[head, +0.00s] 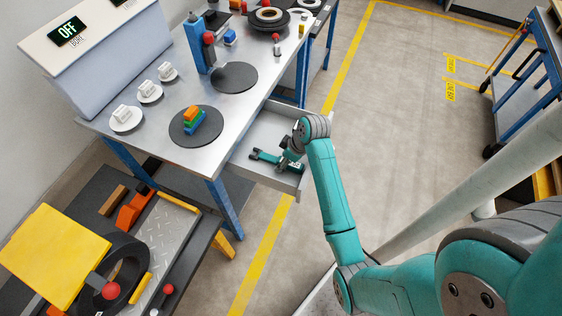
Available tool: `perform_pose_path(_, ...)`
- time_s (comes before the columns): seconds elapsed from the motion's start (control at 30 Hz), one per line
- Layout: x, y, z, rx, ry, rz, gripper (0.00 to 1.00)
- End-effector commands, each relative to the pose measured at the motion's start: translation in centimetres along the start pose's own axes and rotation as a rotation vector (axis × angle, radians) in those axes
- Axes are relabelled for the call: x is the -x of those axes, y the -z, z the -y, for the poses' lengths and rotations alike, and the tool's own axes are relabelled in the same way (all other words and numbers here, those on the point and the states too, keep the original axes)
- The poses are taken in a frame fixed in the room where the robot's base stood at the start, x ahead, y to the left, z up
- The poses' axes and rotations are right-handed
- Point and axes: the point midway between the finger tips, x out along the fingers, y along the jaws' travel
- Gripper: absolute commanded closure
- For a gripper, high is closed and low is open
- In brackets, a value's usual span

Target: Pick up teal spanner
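The teal spanner (265,157) lies in the open drawer (242,167) under the workbench, and its dark jaw end points left. My gripper (284,162) reaches down into the drawer over the spanner's right part. The gripper hides some of the spanner there. The fingers are too small and dark to tell whether they are open, shut or touching the spanner.
The workbench (165,95) stands above the drawer and holds dark discs, coloured blocks and a blue post tool (198,45). The floor to the right is clear up to a blue cart (520,75).

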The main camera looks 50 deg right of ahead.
Motion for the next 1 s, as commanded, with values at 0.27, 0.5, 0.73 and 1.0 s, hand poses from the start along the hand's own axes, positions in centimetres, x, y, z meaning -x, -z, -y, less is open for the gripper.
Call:
perform_pose_path(0.27,0.0,0.0,0.0,0.0,0.0,0.0,0.95)
perform_pose_path(0.5,0.1,0.0,0.0,0.0,0.0,-0.001,1.0)
perform_pose_path(0.73,0.5,0.2,-0.1,0.0,-0.001,-0.002,1.0)
perform_pose_path(1.0,4.6,2.0,-0.1,0.002,-0.004,-0.004,1.0)
